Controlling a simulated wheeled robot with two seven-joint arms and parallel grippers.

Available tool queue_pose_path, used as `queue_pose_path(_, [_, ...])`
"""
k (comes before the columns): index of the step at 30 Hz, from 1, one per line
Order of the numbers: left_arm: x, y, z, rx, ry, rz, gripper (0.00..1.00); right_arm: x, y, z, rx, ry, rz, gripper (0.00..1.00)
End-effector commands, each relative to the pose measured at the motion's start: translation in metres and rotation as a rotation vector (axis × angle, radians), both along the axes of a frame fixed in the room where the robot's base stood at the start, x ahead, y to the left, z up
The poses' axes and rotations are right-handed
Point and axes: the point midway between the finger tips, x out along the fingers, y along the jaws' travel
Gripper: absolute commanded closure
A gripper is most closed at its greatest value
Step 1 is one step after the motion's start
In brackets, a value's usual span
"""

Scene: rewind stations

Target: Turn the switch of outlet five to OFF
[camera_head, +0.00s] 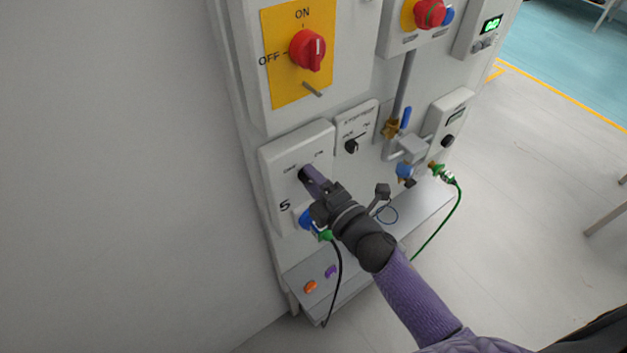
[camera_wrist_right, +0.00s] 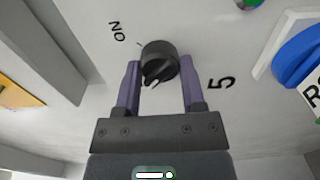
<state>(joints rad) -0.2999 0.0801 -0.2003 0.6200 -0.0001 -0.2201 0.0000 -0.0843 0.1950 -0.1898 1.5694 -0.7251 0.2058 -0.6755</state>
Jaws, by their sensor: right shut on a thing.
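The switch of outlet five is a black round knob (camera_wrist_right: 160,60) on a light grey box (camera_head: 290,150) marked "5", with OFF and ON printed above it in the head view. My right gripper (camera_head: 312,180) reaches the knob from the lower right, its purple fingers on either side of it. In the right wrist view the gripper (camera_wrist_right: 160,72) is shut on the knob. A white pointer mark on the knob faces back toward the gripper's palm. The OFF label is not seen in the wrist view. My left gripper is not in view.
A red rotary switch (camera_head: 307,50) on a yellow plate sits above. A blue plug part (camera_head: 305,220) sits just below outlet five, beside my gripper. A smaller switch box (camera_head: 357,125), pipes and a green cable (camera_head: 458,205) are to the right. A grey ledge (camera_head: 345,290) juts out below.

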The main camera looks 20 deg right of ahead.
Motion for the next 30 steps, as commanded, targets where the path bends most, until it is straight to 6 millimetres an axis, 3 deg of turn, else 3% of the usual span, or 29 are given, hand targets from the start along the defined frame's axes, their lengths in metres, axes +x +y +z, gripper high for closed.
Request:
queue_pose_path(16, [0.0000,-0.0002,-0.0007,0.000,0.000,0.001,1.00,-0.0005,0.0002,-0.0012,-0.023,-0.005,0.000,1.00])
queue_pose_path(17, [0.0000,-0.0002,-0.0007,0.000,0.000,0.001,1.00,-0.0005,0.0002,-0.0012,-0.023,-0.005,0.000,0.46])
queue_pose_path(21, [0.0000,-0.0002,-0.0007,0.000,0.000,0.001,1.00,-0.0004,0.0001,-0.0009,-0.021,-0.006,0.000,0.17])
queue_pose_path(22, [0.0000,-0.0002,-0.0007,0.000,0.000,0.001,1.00,-0.0004,0.0001,-0.0009,-0.021,-0.006,0.000,0.13])
queue_pose_path(30, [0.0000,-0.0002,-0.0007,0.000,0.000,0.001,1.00,-0.0012,-0.0003,-0.0006,-0.020,-0.006,0.000,0.13])
